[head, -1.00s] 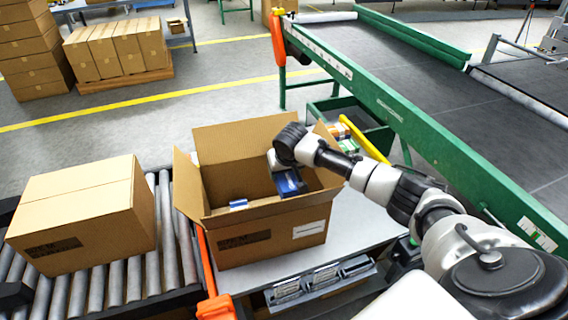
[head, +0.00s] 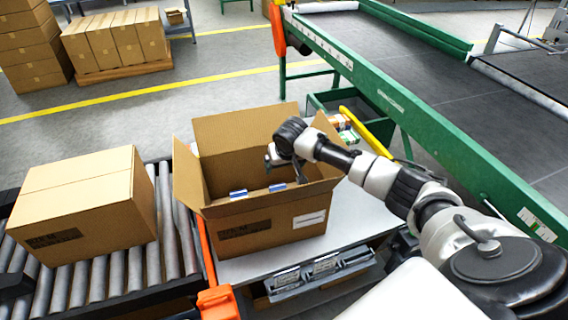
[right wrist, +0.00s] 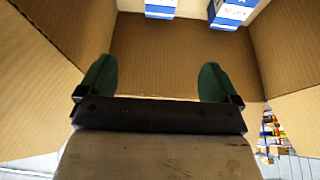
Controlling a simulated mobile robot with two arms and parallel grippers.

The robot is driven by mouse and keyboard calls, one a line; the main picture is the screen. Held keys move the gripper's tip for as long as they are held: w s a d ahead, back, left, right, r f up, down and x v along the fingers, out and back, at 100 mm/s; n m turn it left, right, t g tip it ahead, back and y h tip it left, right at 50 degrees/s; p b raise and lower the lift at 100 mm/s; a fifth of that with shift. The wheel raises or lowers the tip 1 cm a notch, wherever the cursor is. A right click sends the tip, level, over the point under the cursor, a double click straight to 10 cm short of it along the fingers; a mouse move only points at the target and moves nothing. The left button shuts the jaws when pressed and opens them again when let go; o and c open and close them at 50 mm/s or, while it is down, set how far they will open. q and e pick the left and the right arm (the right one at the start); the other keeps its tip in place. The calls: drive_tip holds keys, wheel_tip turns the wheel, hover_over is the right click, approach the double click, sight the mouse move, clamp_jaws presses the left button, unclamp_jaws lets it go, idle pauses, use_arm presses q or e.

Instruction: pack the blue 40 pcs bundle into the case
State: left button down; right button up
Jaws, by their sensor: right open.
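The open cardboard case (head: 270,236) stands on the grey table with its flaps up. Two blue and white bundles stand inside it, side by side near the front wall: one on the left (head: 238,193) and one on the right (head: 277,187). Both also show at the top of the right wrist view, the first (right wrist: 161,8) and the second (right wrist: 232,10). My right gripper (right wrist: 158,82) is open and empty, with green fingertips, over the case and apart from both bundles. In the head view its fingers (head: 273,158) point into the case. My left gripper is not in view.
A closed carton (head: 80,205) sits on the roller conveyor (head: 140,262) at the left. A green bin (head: 345,100) with small boxes stands behind the case, beside a yellow bar (head: 368,135). The green-framed belt (head: 420,80) runs along the right.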

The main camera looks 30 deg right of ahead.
drive_tip(key=v, duration=1)
drive_tip(key=shift+r, duration=0.3)
idle(0.9)
